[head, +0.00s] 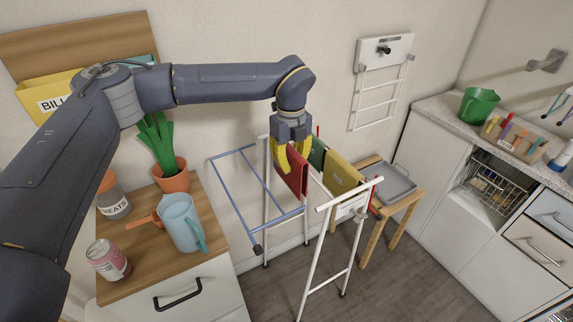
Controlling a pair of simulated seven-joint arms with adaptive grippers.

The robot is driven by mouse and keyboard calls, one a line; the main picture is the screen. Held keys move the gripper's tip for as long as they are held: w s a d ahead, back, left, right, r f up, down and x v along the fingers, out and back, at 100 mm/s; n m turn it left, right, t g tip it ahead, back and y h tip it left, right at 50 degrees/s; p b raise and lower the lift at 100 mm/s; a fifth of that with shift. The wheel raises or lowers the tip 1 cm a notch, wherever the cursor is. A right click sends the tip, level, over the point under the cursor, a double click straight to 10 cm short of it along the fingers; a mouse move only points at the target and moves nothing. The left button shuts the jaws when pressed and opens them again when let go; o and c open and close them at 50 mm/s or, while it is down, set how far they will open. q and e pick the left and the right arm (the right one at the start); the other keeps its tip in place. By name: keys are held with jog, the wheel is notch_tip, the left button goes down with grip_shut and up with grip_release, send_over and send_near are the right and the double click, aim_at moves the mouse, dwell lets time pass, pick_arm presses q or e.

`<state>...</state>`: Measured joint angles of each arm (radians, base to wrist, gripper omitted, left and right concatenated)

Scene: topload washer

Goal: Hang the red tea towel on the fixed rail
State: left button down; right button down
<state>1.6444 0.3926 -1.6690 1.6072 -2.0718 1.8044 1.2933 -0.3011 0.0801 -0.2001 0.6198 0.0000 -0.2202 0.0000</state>
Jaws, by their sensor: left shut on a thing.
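The red tea towel (292,178) hangs folded at the left end of a row of cloths on the white drying rack. My left gripper (291,158) comes down from above with its yellow fingers shut on the towel's upper part. The fingers hide the towel's top edge, so I cannot tell whether it rests on a rail there. A green cloth (317,153) and an olive-yellow cloth (341,175) hang just to its right. The white rack's near rail (349,193) is to the right. A blue frame (243,185) extends left of the rack. My right gripper is out of view.
A wooden-topped cabinet (150,258) at left holds a blue jug (181,222), a potted plant (172,177), a can (108,259) and a treats jar (113,200). A low wooden table with a grey tray (388,181) stands behind the rack. A folded wall rack (381,90) hangs above.

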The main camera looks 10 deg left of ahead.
pick_arm(q)
jog(key=shift+w+d, duration=0.85)
jog(key=shift+d, duration=0.3)
jog(key=shift+w+d, duration=0.8)
jog(key=shift+d, duration=0.3)
jog(key=shift+w+d, duration=0.85)
jog(key=shift+d, duration=0.3)
notch_tip(320, 180, down, 13)
jog(key=shift+f, duration=0.2)
jog(key=shift+f, duration=0.1)
jog(key=c, duration=1.3)
grip_release()
